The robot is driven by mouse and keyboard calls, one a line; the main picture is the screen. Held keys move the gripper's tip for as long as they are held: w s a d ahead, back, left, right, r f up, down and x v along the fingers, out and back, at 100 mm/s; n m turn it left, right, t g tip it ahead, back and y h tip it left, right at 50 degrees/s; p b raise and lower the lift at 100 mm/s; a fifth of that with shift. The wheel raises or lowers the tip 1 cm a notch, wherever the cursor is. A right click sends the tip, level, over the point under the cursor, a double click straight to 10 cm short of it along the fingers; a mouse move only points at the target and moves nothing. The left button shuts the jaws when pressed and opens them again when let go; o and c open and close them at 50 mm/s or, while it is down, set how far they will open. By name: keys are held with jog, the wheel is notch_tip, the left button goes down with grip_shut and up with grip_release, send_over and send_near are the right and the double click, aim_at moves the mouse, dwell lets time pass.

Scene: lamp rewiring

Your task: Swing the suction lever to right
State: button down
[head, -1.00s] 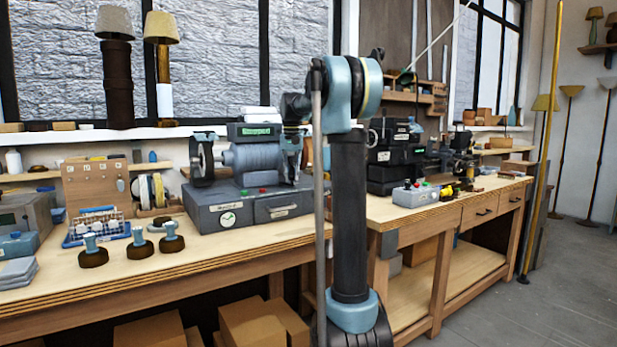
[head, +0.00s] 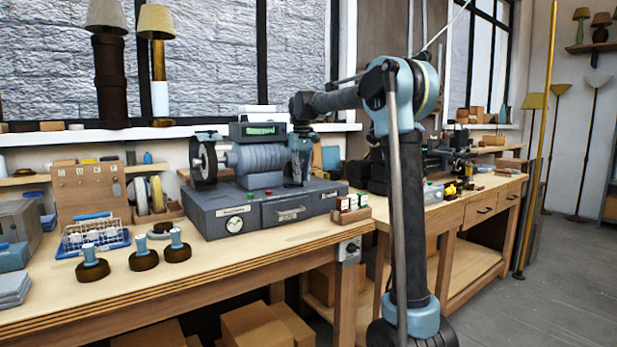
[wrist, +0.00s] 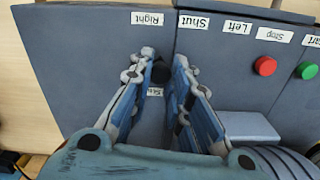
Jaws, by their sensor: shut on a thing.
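The suction lever shows as a dark round knob (wrist: 160,72) on the grey machine panel in the wrist view. My gripper (wrist: 159,76) is shut on it, one finger on each side. A label behind the knob is partly hidden. The labels Right (wrist: 147,18), Shut (wrist: 193,22) and Left (wrist: 237,27) read upside down along the panel edge; the knob lies closest to Right. In the head view my gripper (head: 299,172) points down at the right part of the grey machine base (head: 215,217); the lever cannot be made out there.
A red button (wrist: 265,66) labelled Stop and a green button (wrist: 306,70) sit on the panel. A winding drum (head: 262,160) stands left of my gripper. Small boxes (head: 350,210) stand at the base's right end.

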jog(key=shift+w, duration=0.1)
dwell(0.3)
jog(key=c, duration=1.5)
grip_release()
jog(key=shift+o, duration=0.2)
notch_tip(320, 180, up, 12)
